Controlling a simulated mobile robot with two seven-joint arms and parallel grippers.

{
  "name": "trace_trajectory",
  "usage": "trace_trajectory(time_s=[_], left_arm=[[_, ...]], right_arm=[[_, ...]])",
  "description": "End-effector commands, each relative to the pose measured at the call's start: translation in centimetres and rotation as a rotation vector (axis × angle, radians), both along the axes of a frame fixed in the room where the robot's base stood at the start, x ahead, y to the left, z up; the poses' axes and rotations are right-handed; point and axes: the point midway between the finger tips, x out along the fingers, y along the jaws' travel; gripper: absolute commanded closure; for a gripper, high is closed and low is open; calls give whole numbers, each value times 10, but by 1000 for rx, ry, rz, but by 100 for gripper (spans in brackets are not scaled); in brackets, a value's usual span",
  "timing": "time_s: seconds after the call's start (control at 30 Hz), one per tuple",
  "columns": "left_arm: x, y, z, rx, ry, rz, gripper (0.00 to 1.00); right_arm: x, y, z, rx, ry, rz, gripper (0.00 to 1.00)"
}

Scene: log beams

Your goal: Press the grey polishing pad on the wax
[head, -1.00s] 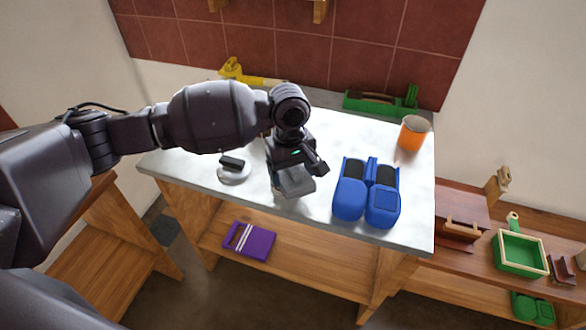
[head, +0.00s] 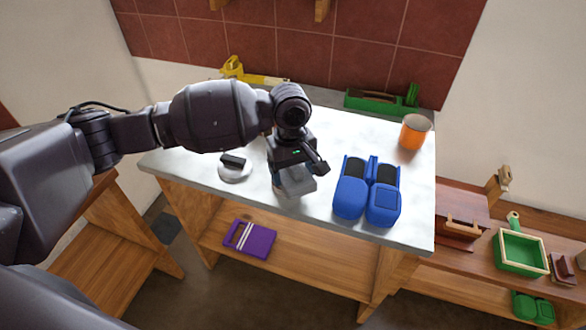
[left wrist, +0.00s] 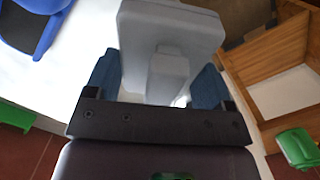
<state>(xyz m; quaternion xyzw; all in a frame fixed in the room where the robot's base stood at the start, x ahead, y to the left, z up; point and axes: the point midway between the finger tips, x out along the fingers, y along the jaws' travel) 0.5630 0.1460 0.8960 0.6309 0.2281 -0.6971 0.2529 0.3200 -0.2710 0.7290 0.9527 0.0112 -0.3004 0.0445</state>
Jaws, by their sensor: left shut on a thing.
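My left gripper (head: 296,163) is shut on the grey polishing pad (head: 297,184), over the front part of the white tabletop. In the left wrist view the pad (left wrist: 172,28) is a pale grey block, and its narrower grip sits between the blue fingers of the gripper (left wrist: 160,78). I cannot tell whether the pad touches the tabletop. A round white disc with a dark block on it (head: 234,167) lies left of the gripper; it may be the wax, but I cannot tell for sure. My right gripper is not in view.
A blue double container (head: 367,192) stands just right of the pad. An orange cup (head: 414,132) is at the back right. A green tool holder (head: 382,103) and a yellow tool (head: 245,73) lie along the back. A purple item (head: 250,239) is on the lower shelf.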

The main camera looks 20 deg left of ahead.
Motion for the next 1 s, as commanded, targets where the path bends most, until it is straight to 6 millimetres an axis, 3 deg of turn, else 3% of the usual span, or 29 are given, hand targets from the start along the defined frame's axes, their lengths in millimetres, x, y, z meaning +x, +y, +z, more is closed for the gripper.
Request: trace_trajectory(time_s=[1.0], left_arm=[[0, 0, -8, 0, 1, 0, 43]], right_arm=[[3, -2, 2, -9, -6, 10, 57]])
